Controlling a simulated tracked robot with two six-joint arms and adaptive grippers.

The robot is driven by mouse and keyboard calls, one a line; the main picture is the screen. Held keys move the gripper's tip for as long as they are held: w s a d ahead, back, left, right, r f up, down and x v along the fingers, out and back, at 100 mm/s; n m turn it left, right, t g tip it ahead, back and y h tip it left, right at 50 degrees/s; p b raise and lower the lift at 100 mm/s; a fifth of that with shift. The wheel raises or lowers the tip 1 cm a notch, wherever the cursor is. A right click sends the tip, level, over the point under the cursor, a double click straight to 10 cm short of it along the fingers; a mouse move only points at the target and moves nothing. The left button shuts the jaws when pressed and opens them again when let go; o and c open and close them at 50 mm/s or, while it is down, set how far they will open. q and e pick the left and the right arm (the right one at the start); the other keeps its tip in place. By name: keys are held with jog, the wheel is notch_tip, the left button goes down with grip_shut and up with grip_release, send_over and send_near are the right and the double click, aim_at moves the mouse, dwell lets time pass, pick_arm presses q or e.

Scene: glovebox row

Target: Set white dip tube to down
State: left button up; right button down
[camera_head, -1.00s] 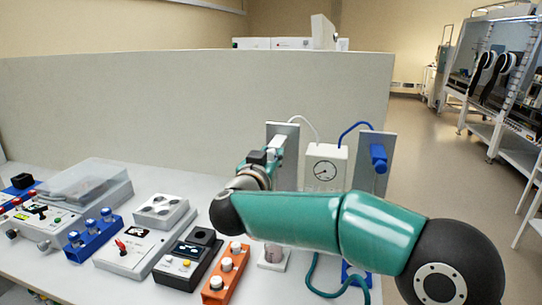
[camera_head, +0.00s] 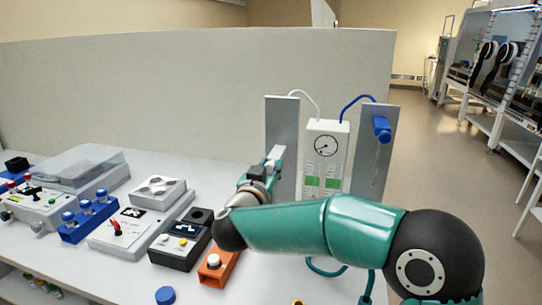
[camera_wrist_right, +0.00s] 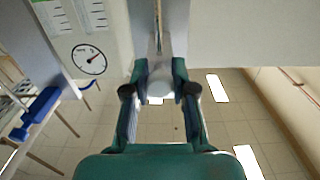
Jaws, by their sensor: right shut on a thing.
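The white dip tube's holder (camera_head: 274,152) shows as a small white block in front of the left grey metal panel (camera_head: 285,120). My right gripper (camera_head: 270,163) is at that panel, shut on the white dip tube. In the right wrist view the fingers (camera_wrist_right: 160,90) close around a white rounded part (camera_wrist_right: 158,86), with a thin rod running along the panel beyond it. My arm hides the panel's lower part and whatever is below the gripper. My left gripper is not in view.
A white box with a dial gauge (camera_head: 326,150) stands right of the panel. Beyond it, a blue holder (camera_head: 382,130) sits high on the right panel (camera_head: 372,155). An orange block (camera_head: 220,268) and a black device (camera_head: 180,240) stand left of my arm.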

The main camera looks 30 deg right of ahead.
notch_tip(320, 180, down, 11)
jog(key=b, duration=0.4)
jog(key=shift+r+b, duration=0.15)
jog(key=shift+b, duration=0.25)
jog(key=shift+a, duration=0.1)
jog(key=c, duration=0.9)
grip_release()
jog(key=shift+r, duration=0.1)
jog(key=shift+c, duration=0.2)
jog(key=v, duration=1.2)
